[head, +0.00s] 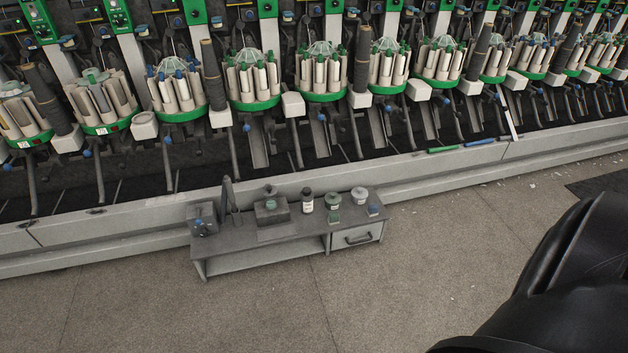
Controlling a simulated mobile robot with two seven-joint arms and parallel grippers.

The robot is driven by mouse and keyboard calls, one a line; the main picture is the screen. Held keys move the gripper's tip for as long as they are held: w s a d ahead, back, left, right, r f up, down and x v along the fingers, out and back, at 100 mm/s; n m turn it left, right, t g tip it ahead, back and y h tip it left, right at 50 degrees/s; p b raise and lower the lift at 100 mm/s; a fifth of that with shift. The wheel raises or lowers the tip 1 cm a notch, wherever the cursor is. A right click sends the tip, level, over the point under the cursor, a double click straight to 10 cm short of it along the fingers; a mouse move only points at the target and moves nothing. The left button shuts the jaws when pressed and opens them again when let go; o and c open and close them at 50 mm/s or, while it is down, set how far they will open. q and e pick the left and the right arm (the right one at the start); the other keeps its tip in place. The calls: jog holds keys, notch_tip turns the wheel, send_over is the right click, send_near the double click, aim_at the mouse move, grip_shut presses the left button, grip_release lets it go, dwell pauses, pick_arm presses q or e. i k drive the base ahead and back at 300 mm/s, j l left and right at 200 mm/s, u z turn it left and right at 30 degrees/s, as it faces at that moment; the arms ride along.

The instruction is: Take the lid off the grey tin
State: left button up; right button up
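Two small round tins with pale lids stand side by side toward the right of the low grey bench (215,268): a grey-green tin (332,203) and a lighter grey tin (360,198). Both look upright and covered, but they are too small to make out the lids' edges or to tell surely which is the grey tin. Neither of my grippers is in view. A large black part, probably of my own arm, fills the lower right corner, well away from the bench.
A dark bottle with a white label (307,203) stands left of the tins. A dark box (271,209) and upright tools sit further left. Small green (333,218) and blue (373,211) pieces lie before the tins. The winder's ledge (440,176) runs behind; floor in front is clear.

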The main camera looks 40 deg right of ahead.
aim_at(358, 194)
jog(key=i+l+u, duration=0.2)
jog(key=l+u, duration=0.25)
jog(key=l, duration=0.95)
jog(key=l+u, duration=0.45)
jog(key=l, duration=2.7)
